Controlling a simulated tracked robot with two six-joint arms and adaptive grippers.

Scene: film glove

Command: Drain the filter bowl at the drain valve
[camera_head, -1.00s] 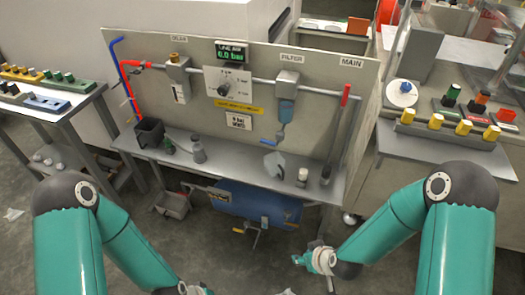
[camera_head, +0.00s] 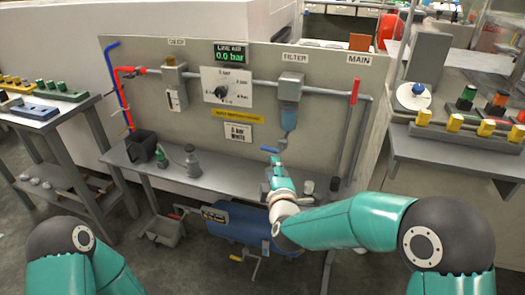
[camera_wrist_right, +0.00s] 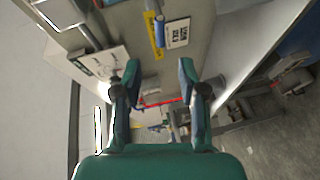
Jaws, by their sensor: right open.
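The filter bowl (camera_head: 289,115) is blue and hangs under the grey filter head on the panel, below the FILTER label. Under it a thin drain line leads down to the drain valve, which has a blue lever (camera_head: 270,149) pointing left. My right gripper (camera_head: 277,163) is just below the lever in the head view. In the right wrist view the right gripper (camera_wrist_right: 160,70) is open with nothing between its fingers, and a blue lever-like piece (camera_wrist_right: 159,30) shows beyond the fingertips. Whether they touch the valve cannot be told. My left gripper is outside the view.
The gauge display (camera_head: 231,53) reads 0.0 bar. A black bin (camera_head: 142,145) and bottles (camera_head: 192,160) stand on the bench's left part. A blue tank (camera_head: 235,225) lies under the bench.

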